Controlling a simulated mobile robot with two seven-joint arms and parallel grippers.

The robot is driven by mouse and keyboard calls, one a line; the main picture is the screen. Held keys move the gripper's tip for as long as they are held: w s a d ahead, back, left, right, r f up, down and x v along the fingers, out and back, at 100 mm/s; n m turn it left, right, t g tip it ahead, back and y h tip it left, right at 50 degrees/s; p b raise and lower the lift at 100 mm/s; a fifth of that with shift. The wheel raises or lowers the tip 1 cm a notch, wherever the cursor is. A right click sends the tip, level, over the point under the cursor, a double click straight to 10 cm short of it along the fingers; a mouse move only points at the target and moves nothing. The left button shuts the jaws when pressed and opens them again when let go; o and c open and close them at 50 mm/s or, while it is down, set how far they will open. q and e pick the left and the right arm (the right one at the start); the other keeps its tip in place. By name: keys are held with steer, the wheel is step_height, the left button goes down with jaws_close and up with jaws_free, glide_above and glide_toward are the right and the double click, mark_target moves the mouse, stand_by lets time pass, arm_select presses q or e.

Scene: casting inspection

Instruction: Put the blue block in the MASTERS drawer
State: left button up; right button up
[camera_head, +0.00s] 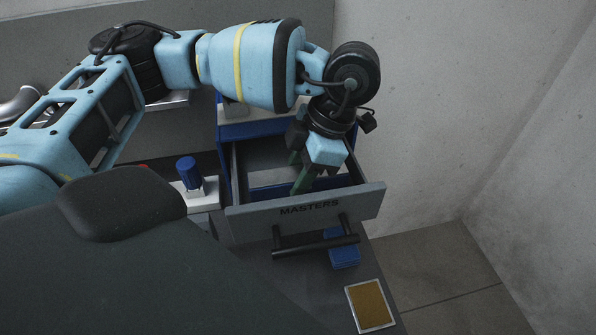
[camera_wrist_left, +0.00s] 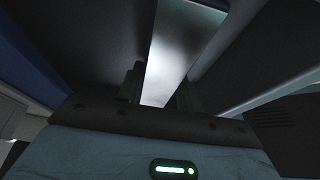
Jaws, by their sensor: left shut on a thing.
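The MASTERS drawer (camera_head: 358,203) is pulled out, its label and dark bar handle facing me. My left gripper (camera_head: 303,178) reaches down into it from above, its dark green fingers low behind the front panel. In the left wrist view the two fingers (camera_wrist_left: 158,92) stand apart, with a bright grey strip beyond them. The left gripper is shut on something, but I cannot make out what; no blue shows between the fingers. A blue ribbed block-like thing (camera_head: 344,251) shows below the handle, partly covered by it; I cannot tell whether it is the task's block. My right gripper is out of view.
The drawer is in a blue cabinet (camera_head: 222,150) close to the wall. A blue cylinder (camera_head: 188,172) stands on a pale base left of it. A tan panel with a pale frame (camera_head: 370,306) lies at the front right. Open floor shows at the right.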

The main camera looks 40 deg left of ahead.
arm_select(q)
steer(key=shift+f, duration=0.1)
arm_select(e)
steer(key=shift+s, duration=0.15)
arm_select(q)
steer(key=o, duration=1.1)
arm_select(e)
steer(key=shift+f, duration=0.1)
arm_select(q)
steer(key=p+v, duration=0.1)
steer(key=v, duration=1)
steer(key=shift+s, duration=0.1)
steer(key=shift+w+d+r, duration=0.2)
steer(key=shift+w+r, duration=0.05)
steer(key=shift+r, duration=0.35)
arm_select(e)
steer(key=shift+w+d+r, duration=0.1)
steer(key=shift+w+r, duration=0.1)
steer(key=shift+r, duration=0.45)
